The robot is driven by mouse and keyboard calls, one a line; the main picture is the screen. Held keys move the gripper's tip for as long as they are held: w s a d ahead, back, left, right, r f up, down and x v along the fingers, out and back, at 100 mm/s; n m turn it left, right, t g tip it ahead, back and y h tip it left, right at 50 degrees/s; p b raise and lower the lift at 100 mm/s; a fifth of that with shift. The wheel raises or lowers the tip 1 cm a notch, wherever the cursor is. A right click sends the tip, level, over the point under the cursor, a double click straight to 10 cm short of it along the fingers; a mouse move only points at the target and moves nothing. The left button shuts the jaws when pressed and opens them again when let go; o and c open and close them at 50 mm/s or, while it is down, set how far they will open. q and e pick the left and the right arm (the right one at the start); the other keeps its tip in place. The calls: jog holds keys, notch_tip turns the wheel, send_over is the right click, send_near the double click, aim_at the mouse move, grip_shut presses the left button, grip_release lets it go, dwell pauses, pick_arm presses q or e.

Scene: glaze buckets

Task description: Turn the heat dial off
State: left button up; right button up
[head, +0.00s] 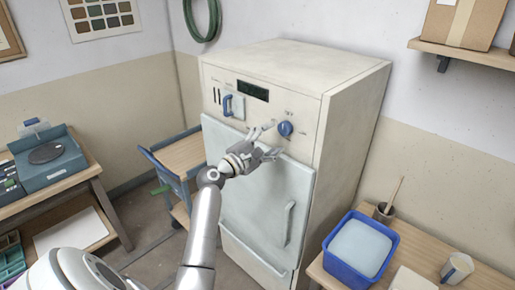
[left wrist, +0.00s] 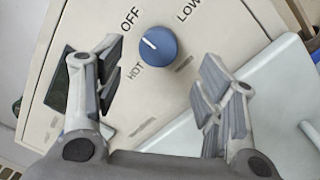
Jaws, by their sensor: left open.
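The blue round heat dial (head: 285,129) sits on the upper front panel of the cream kiln cabinet (head: 345,130). In the left wrist view the dial (left wrist: 162,47) has a white pointer mark toward its upper left, between the printed words OFF and HOT; LOW is printed at its upper right. My left gripper (head: 270,143) is just left of and below the dial in the head view. It is open and empty, its two fingers (left wrist: 163,75) spread to either side of the dial, apparently not touching it. My right gripper is in neither view.
A blue handle (head: 228,105) and a dark display (head: 253,90) are left of the dial. The pale door (head: 250,195) with its handle is below. A blue bucket (head: 334,255) stands on the right table; a blue-railed cart (head: 158,158) is left of the cabinet.

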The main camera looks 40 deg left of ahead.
pick_arm(q)
jog(key=s, duration=0.6)
jog(key=shift+a+f, duration=0.2)
jog(key=shift+s, duration=0.1)
